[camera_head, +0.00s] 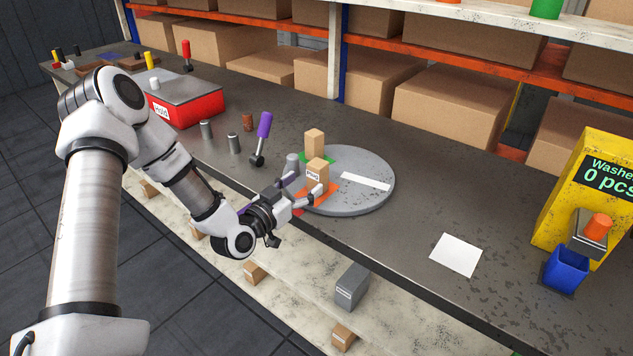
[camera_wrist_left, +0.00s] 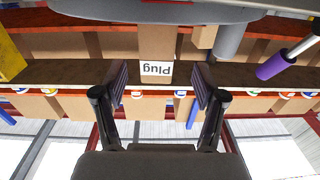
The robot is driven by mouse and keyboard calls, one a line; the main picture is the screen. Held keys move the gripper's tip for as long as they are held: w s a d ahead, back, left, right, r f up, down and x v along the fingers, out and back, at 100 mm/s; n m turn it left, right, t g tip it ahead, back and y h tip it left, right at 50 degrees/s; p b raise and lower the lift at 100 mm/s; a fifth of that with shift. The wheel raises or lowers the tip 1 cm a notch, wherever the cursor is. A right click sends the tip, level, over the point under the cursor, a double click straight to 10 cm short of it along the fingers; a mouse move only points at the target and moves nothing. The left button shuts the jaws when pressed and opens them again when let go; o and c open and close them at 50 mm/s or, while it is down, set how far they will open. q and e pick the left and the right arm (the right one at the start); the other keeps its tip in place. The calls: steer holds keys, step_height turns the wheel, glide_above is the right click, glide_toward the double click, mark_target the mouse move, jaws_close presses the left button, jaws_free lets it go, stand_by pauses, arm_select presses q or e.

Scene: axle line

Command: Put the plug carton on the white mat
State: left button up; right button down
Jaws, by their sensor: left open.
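The plug carton (camera_head: 317,174) is a small tan box with a white "Plug" label, standing upright on an orange patch of the grey turntable (camera_head: 385,202). My left gripper (camera_head: 304,191) is open at the near left side of the carton. In the left wrist view, which is upside down, the carton (camera_wrist_left: 157,45) shows between the two open fingers (camera_wrist_left: 158,84) with a gap on each side. I cannot tell how deep it sits between them. The white mat (camera_head: 456,255) lies bare on the bench to the right of the turntable. My right gripper is not in view.
Another tan carton (camera_head: 314,143) stands on a green patch behind, and a grey cylinder (camera_head: 292,163) stands close by. A purple-handled lever (camera_head: 263,135) is to the left. The yellow washer dispenser (camera_head: 585,190) with a blue bin (camera_head: 566,270) stands right. Bench between turntable and mat is clear.

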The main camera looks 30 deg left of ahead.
mark_target(313, 177)
arm_select(q)
steer(key=w, duration=0.4)
steer(key=w+d, duration=0.1)
steer(key=shift+w+r+p, duration=0.25)
steer(key=shift+w+p, duration=0.15)
steer(key=shift+a+f, duration=0.1)
steer(key=shift+a, duration=0.1)
steer(key=shift+c, duration=0.7)
steer(key=shift+d, duration=0.1)
jaws_close()
